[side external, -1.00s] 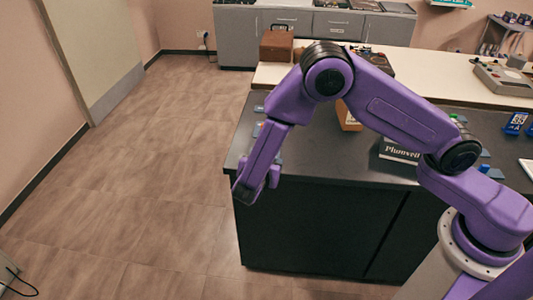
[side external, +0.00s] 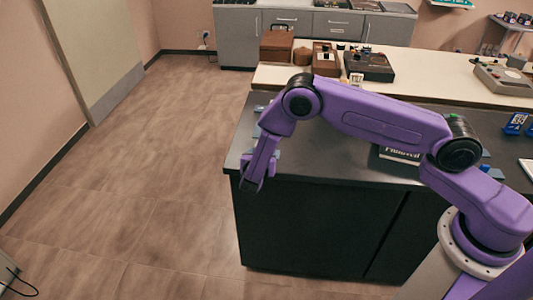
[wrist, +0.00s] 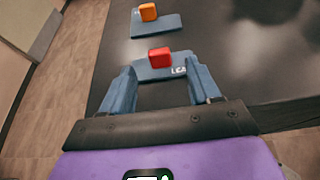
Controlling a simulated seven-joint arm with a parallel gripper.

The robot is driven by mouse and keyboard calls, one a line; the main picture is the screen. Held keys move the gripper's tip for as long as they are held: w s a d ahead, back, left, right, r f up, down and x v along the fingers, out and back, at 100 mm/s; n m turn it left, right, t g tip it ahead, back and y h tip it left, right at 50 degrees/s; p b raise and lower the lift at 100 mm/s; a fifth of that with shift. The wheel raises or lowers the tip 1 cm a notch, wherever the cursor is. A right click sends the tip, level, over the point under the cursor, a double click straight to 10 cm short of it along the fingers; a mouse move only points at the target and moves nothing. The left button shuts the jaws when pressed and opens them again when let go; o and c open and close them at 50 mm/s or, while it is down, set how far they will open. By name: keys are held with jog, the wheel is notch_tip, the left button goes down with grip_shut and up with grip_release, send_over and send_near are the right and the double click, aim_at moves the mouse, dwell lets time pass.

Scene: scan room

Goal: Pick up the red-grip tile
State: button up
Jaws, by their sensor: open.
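The red-grip tile (wrist: 158,57) shows in the wrist view as a blue-grey plate with a red block on it and pale lettering, partly cut off, at its near right. It lies on the dark countertop near the left edge. My gripper (wrist: 160,69) is open and empty, with one finger at each side of the tile in the picture. I cannot tell the height of the fingertips above the counter. In the side view my gripper (side external: 251,185) hangs at the counter's front left corner.
A second blue-grey tile with an orange block (wrist: 148,12) lies beyond the red one. The dark counter (side external: 330,160) has a lettered sign (side external: 400,154) to the right. A pale bench (side external: 430,95) behind holds boxes and devices. Open floor (side external: 150,190) lies left.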

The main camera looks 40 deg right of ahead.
jog(key=shift+x, duration=3.15)
jog(key=shift+w+r, duration=0.1)
jog(key=shift+r, duration=0.1)
jog(key=c, duration=1.1)
